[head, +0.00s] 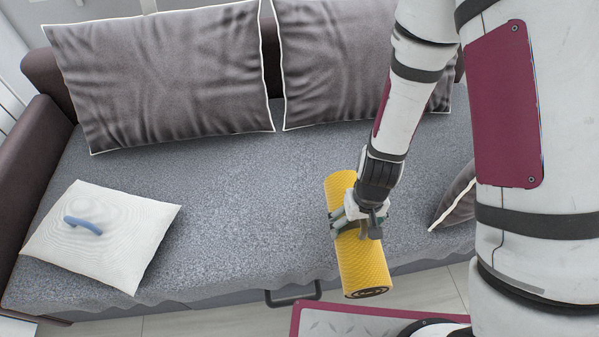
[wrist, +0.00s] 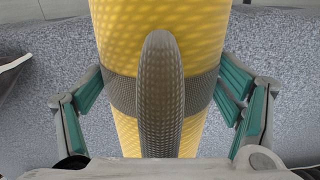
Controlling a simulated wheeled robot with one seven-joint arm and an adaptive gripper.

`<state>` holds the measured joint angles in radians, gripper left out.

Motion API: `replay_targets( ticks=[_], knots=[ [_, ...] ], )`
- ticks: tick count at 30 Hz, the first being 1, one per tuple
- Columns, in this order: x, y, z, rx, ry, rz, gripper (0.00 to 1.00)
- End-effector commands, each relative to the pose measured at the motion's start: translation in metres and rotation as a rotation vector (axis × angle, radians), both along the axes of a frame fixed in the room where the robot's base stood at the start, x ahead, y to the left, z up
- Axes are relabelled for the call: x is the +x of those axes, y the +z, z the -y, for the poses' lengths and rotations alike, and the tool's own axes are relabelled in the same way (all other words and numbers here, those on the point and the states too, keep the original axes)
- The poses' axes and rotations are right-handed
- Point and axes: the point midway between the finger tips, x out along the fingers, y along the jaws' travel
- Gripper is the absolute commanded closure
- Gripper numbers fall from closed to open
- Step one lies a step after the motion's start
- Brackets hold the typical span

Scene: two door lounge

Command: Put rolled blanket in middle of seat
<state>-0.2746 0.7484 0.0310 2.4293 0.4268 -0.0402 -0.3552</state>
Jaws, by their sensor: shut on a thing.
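The rolled blanket (head: 363,262) is a yellow textured roll with a dark end. In the wrist view the yellow roll (wrist: 205,40) has a dark band and a dark looped handle (wrist: 160,95). My gripper (head: 356,222) is shut on the roll, with green-padded fingers on either side of it. The grey sofa seat (head: 235,200) lies under and behind the roll, which is over the seat's front part right of its middle. I cannot tell whether the roll touches the seat.
A white cushion (head: 125,235) with a blue curved object (head: 83,225) on it lies at the seat's left. Two large grey pillows (head: 165,75) lean on the backrest. A dark cushion (head: 456,198) is right of my gripper. The middle of the seat is clear.

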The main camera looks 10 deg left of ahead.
Motion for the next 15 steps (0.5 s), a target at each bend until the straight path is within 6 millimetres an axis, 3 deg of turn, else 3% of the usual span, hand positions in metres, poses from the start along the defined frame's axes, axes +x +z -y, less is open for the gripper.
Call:
replay_targets(
  ticks=[1,6,11,15],
  knots=[
    [-0.002,-0.014,-0.004,-0.001,0.014,0.0,0.64],
    [-0.011,-0.029,-0.011,-0.003,0.043,0.002,0.64],
    [-0.013,-0.034,-0.015,-0.005,0.055,0.002,0.64],
    [0.001,-0.036,-0.029,-0.004,0.06,0.005,0.64]
  ],
)
